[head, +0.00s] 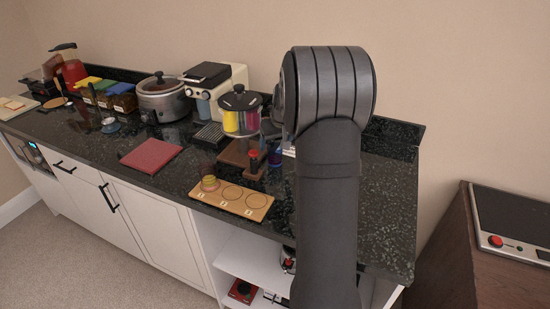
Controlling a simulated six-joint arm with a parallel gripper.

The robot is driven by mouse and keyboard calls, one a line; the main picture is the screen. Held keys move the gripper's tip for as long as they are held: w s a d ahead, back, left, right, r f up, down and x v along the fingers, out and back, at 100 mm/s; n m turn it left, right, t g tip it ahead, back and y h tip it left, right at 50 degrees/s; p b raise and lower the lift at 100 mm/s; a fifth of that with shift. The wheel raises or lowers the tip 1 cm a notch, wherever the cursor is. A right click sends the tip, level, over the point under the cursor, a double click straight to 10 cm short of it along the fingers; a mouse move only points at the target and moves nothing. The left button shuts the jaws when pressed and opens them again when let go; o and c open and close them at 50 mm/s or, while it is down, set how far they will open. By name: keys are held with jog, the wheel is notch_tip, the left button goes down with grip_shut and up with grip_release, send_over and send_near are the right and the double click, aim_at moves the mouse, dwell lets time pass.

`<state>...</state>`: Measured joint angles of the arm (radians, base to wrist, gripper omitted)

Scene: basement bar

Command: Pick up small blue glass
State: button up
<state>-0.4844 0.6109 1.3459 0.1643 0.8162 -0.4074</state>
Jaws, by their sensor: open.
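A small dark-blue glass (275,157) stands on the black speckled counter (385,200), just left of my arm. A light blue vessel (203,105) also shows at the front of the coffee machine. My arm rises through the right middle of the view and covers part of the counter. Grey and dark parts at the left edge of my arm, above the blue glass, look like my gripper (269,131). It is mostly hidden, and its fingertips are not clear. It looks open and apart from the glass.
Left of the glass stand a clear container with yellow and purple contents (240,112) and a wooden block with a red-topped item (253,160). In front lies a wooden board with ringed spots (232,198). A red mat (151,155) and slow cooker (162,98) are farther left.

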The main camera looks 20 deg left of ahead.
aim_at(275, 148)
jog(key=shift+w+x, duration=0.15)
jog(key=shift+x, duration=1.15)
jog(key=shift+w+x, duration=0.15)
jog(key=shift+x, duration=1.15)
jog(key=shift+d, duration=0.1)
jog(key=c, duration=1.2)
jog(key=shift+r, duration=0.25)
